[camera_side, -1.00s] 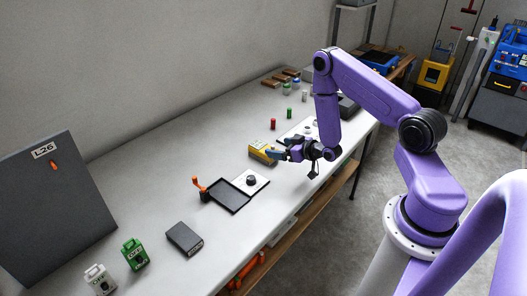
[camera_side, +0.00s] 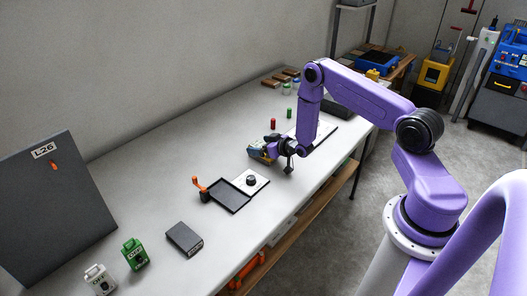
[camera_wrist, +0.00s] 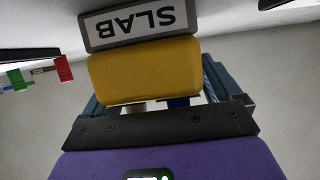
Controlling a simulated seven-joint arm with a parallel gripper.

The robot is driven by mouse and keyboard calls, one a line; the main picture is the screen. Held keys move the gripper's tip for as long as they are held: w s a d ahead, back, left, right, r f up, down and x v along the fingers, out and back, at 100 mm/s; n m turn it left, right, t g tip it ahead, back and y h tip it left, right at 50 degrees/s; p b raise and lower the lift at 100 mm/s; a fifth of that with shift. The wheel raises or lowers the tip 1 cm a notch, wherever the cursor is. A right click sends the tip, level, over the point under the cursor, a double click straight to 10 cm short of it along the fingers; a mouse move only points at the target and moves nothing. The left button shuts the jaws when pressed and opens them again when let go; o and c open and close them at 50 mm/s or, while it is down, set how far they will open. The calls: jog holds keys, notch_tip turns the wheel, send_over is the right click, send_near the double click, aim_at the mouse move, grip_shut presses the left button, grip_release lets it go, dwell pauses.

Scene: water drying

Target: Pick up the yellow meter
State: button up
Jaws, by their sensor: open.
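The yellow meter (camera_side: 255,154) lies on the white bench, partly covered by my gripper in the side view. In the wrist view the yellow meter (camera_wrist: 145,70) fills the upper middle, with a grey label plate reading "SLAB" upside down. My gripper (camera_side: 266,149) is open and low over the bench at the meter. In the wrist view its bluish fingers show on the left and right sides of the meter. I cannot tell whether they touch it.
A black tray (camera_side: 230,196) and a white plate with a black knob (camera_side: 251,181) lie in front of the meter. A red cylinder (camera_side: 273,124) and green ones stand behind. A dark box (camera_side: 184,238) is further left. The bench between is mostly clear.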

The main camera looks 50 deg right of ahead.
jog(key=shift+w+f, duration=0.1)
jog(key=shift+w, duration=0.1)
jog(key=shift+c, duration=0.3)
jog(key=c, duration=1.3)
jog(key=shift+r, duration=0.25)
